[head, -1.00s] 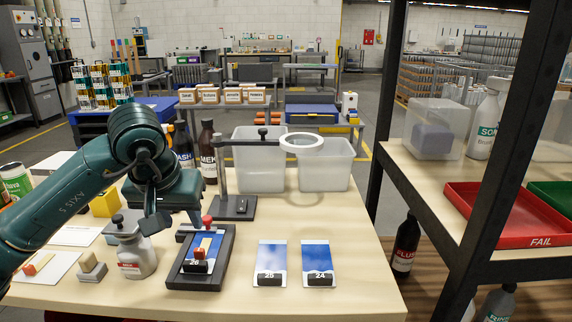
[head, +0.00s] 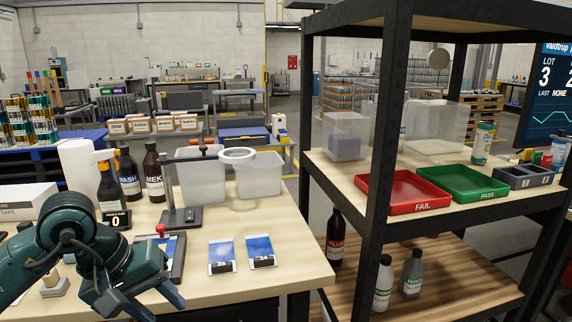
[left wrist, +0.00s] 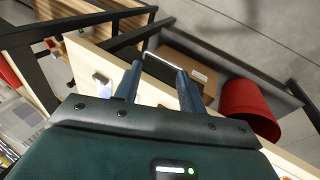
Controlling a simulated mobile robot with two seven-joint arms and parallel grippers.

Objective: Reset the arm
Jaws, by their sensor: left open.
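My left arm (head: 62,240) comes in from the lower left in the head view, over the near left part of the table. My left gripper (head: 160,307) is bent low at the bottom edge of that view, in front of the framed plate. In the left wrist view, the two fingers of my left gripper (left wrist: 158,86) are apart with nothing held between them. My right arm and gripper are not in view.
The table (head: 285,268) holds two printed cards, a framed plate (head: 172,252), a ring stand (head: 181,214), bottles and clear bins. A black shelf (head: 371,200) with red and green trays stands right. A red bin (left wrist: 250,108) shows in the left wrist view.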

